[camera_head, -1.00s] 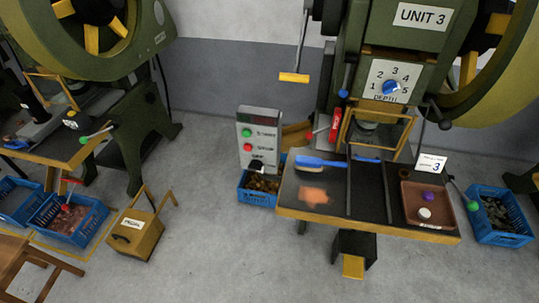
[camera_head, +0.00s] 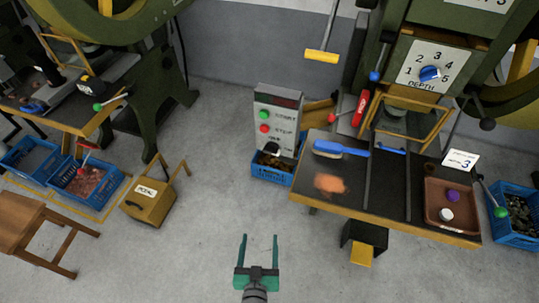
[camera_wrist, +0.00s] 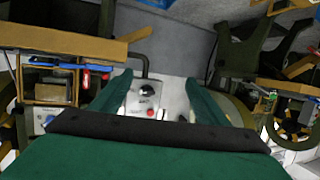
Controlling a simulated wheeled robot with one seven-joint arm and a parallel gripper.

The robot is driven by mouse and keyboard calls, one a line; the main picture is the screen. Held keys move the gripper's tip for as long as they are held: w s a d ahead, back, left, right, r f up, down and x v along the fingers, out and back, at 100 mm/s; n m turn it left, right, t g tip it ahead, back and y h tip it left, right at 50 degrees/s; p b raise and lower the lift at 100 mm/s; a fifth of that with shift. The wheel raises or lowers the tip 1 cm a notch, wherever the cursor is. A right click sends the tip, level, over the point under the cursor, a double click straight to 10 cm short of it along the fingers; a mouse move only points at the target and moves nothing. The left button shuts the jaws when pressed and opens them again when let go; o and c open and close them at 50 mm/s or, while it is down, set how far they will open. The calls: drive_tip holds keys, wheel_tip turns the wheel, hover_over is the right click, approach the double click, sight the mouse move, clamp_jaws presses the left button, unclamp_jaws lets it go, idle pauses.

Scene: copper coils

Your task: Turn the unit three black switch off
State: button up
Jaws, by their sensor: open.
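The unit three control box (camera_head: 277,118) is a grey upright panel left of the press table, with a green START button (camera_head: 264,115) and a red STOP button (camera_head: 265,129). The black switch (camera_head: 272,147) is low on its face, below the red button. In the wrist view the panel appears upside down, and the black switch (camera_wrist: 147,90) shows between the fingers. Which way its handle points is too small to tell. My gripper (camera_head: 259,238) is open and empty, in front of and below the box, well apart from it. Its fingers also show in the wrist view (camera_wrist: 158,88).
A blue crate (camera_head: 268,171) stands at the foot of the box. The press table (camera_head: 330,213) with a blue brush (camera_head: 341,149) lies to the right. A yellow pedal box (camera_head: 148,204) stands at left. The floor between is clear.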

drive_tip(key=w+r+m+t+h, duration=0.1)
drive_tip(key=w+r+h, duration=0.1)
drive_tip(key=w, duration=0.9)
drive_tip(key=m+t+h, duration=0.2)
drive_tip(key=h, duration=0.1)
approach(271, 153)
drive_tip(key=x, duration=0.9)
drive_tip(key=shift+a, duration=0.1)
drive_tip(key=c, duration=1)
